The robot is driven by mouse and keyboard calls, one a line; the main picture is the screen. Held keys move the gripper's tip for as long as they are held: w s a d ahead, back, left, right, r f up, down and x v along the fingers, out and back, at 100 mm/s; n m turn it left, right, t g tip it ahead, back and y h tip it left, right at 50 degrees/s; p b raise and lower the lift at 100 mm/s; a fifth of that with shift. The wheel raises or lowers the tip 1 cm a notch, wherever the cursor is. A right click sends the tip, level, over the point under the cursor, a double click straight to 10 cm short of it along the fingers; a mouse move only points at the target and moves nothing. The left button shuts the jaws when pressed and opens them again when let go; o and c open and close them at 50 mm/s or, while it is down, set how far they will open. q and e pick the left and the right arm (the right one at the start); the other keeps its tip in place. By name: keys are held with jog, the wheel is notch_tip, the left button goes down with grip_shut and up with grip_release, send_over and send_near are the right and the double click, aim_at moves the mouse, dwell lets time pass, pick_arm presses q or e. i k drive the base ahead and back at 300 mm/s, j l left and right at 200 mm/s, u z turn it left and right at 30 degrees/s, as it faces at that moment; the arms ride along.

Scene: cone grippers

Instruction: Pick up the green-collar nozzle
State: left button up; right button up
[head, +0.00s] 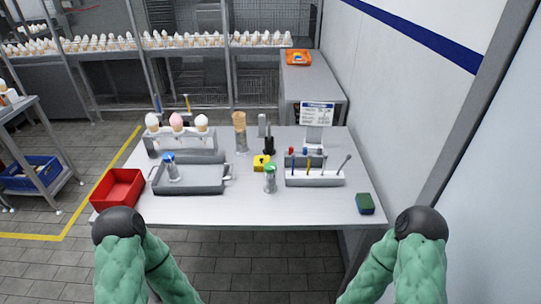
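The green-collar nozzle (270,180) stands upright on the steel table near its front middle. It is a pale, short cylinder with a green band near the top. A similar piece with a blue collar (170,165) stands in the grey tray to its left. Both my arms show at the bottom of the head view as green padded links with dark round joints. No gripper fingers show, so neither gripper is in view. Nothing touches the green-collar nozzle.
A red bin (118,188) and grey tray (190,190) are on the left of the table (240,212). A yellow block (261,163) sits just behind the nozzle. A tool holder (314,182) and sponge (365,203) are to the right. A cone rack (180,142) stands behind the tray.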

aim_at(269, 188)
jog(key=i+l+u, duration=0.15)
jog(key=u, duration=0.2)
jog(key=i+l+u, duration=0.55)
jog(key=u, duration=0.15)
